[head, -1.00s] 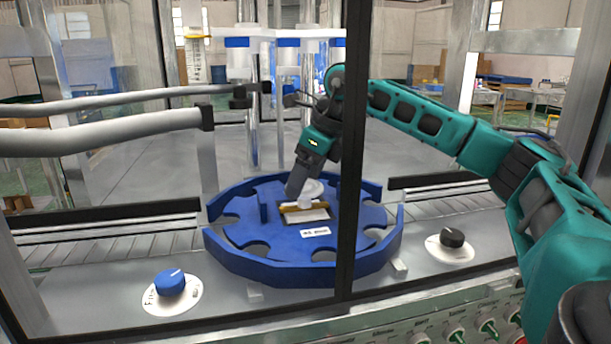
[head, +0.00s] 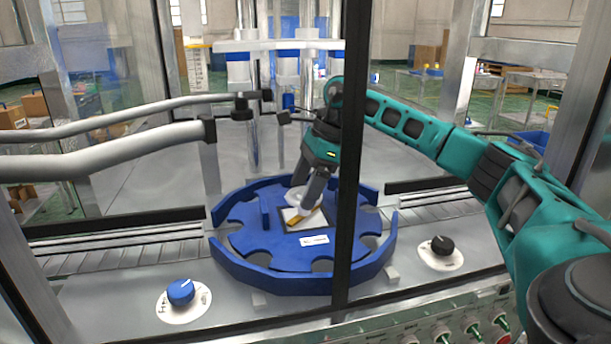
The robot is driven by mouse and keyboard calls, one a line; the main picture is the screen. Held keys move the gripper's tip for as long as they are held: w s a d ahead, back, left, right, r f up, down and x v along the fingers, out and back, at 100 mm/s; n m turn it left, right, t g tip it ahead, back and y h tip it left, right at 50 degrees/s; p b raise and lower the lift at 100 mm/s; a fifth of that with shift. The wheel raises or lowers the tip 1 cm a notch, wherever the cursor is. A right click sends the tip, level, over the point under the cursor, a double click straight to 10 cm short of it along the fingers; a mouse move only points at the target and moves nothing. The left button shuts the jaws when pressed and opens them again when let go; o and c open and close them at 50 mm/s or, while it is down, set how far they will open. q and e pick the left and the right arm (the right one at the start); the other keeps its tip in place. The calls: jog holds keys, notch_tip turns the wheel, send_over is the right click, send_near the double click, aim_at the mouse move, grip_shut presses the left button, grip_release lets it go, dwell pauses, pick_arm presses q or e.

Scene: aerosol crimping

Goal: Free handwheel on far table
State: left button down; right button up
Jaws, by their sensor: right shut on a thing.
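A blue notched wheel (head: 255,245) lies flat inside the glazed machine. At its middle is a square recess holding a pale plate (head: 290,214). A white round part (head: 294,196), perhaps the handwheel, shows partly behind the fingers. My right gripper (head: 308,198) reaches down from above, its fingertips at the strip. It is shut, apparently on the strip, though the fingers hide the contact. My left gripper is not in view.
A dark upright frame post (head: 348,200) crosses the view just right of my right gripper. A raised blue rim (head: 265,285) surrounds the wheel. A blue knob (head: 181,291) and a black knob (head: 441,245) stand on the deck. Grey rails (head: 110,143) cross at left.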

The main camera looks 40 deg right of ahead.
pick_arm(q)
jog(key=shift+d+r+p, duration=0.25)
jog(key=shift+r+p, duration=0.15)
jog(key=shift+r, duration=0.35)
pick_arm(e)
jog(key=shift+n, duration=0.6)
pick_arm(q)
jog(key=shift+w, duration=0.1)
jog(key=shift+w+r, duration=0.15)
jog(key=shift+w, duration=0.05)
pick_arm(e)
jog(key=o, duration=1)
jog(key=shift+d+r, duration=0.1)
jog(key=shift+r, duration=0.2)
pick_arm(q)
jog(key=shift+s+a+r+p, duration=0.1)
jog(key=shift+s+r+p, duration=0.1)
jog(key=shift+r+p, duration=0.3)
pick_arm(e)
jog(key=v, duration=1.2)
jog(key=shift+w+d+r, duration=0.1)
jog(key=shift+d, duration=0.1)
